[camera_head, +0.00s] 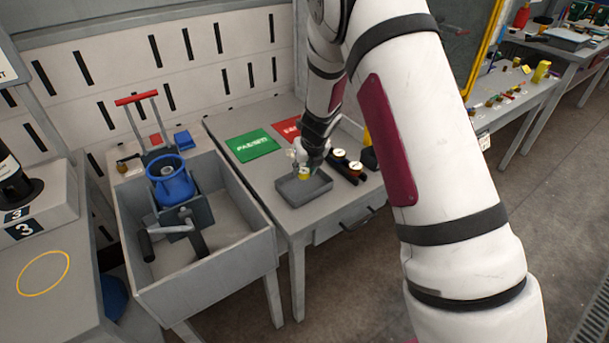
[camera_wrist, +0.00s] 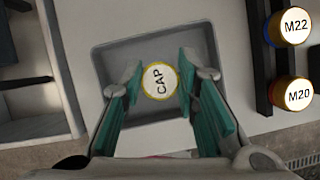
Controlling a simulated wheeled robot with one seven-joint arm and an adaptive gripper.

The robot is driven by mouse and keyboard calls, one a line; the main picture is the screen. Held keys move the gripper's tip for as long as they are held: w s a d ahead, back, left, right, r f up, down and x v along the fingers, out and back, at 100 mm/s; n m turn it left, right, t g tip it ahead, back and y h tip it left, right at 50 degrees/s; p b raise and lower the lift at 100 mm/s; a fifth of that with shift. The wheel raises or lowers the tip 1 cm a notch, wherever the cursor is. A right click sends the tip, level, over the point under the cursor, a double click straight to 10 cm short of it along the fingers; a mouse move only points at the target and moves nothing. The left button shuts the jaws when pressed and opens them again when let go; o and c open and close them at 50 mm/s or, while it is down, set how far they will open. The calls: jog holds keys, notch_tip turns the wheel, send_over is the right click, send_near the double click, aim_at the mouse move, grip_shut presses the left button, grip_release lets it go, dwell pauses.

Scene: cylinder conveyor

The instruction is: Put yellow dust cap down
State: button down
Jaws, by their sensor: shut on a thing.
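The yellow dust cap (camera_wrist: 160,80) has a white round top reading "CAP" and a yellow rim. It sits between the two teal finger pads of my gripper (camera_wrist: 160,72), which is shut on it. In the head view the cap (camera_head: 304,174) shows as a small yellow spot below my gripper (camera_head: 305,166). Both are at a shallow grey tray (camera_head: 289,190) on the grey table. In the wrist view the bare tray floor (camera_wrist: 112,62) surrounds the cap. I cannot tell whether the cap's underside touches the tray floor.
Round pieces marked M22 (camera_wrist: 294,26) and M20 (camera_wrist: 297,94) stand in a dark rack right of the tray. A green mat (camera_head: 252,145) and a red mat (camera_head: 287,128) lie behind. A grey bin (camera_head: 205,275) with a blue part (camera_head: 172,182) stands left.

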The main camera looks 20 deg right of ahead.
aim_at(305, 173)
jog(key=shift+f, duration=1.7)
jog(key=shift+f+b, duration=0.15)
jog(key=shift+b, duration=0.2)
jog(key=c, duration=1.2)
grip_release()
jog(key=shift+c, duration=0.2)
jog(key=p+v, duration=0.2)
jog(key=v, duration=1)
jog(key=shift+r+p, duration=0.3)
jog(key=shift+p, duration=0.1)
